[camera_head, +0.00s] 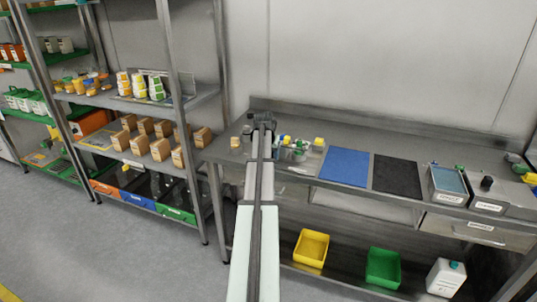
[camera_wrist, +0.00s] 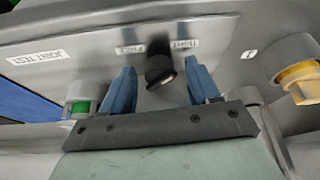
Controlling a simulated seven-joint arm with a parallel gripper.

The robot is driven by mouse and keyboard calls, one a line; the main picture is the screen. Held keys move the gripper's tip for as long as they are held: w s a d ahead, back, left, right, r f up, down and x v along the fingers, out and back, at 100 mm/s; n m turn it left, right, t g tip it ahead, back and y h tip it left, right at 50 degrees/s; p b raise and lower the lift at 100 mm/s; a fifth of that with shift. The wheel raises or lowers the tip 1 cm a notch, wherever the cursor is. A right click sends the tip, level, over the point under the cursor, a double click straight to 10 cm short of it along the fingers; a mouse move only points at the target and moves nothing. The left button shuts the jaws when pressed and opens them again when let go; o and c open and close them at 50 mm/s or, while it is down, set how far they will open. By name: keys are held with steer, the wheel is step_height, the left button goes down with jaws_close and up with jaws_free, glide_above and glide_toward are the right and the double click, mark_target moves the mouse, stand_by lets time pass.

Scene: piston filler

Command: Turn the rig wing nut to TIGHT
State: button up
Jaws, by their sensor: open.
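My gripper (camera_wrist: 160,80) is open in the wrist view, with one blue finger on each side of a dark knob-like part (camera_wrist: 157,58), probably the wing nut. Gaps show between the fingers and this part, and its wing shape cannot be made out. Two small blurred labels (camera_wrist: 130,47) flank it on a grey metal plate (camera_wrist: 220,22); I cannot read them surely. A label reading JOINT TEST (camera_wrist: 34,57) is at the left. In the head view, my gripper (camera_head: 263,121) is at the bench's left end, and my arm hides the nut.
A green-and-white fitting (camera_wrist: 80,100) stands left of the fingers and an amber one (camera_wrist: 300,75) at the right. On the bench, small coloured parts (camera_head: 300,147), a blue mat (camera_head: 345,166) and a black mat (camera_head: 397,176) lie right of my arm. A shelf rack (camera_head: 172,60) stands left.

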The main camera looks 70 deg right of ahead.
steer(key=shift+s+n+t, duration=0.15)
steer(key=shift+n+t, duration=0.25)
steer(key=shift+n, duration=0.3)
steer(key=s+a+r+m+g, duration=0.1)
steer(key=a+r+m, duration=0.1)
steer(key=r, duration=0.4)
steer(key=s+a+r+m+g, duration=0.1)
steer(key=s+a+r+m, duration=0.1)
steer(key=r+m, duration=0.2)
step_height(320, 180, up, 3)
steer(key=shift+s+a+f, duration=0.1)
steer(key=shift+s+a, duration=0.05)
steer(key=shift+s, duration=0.1)
stand_by(0.5)
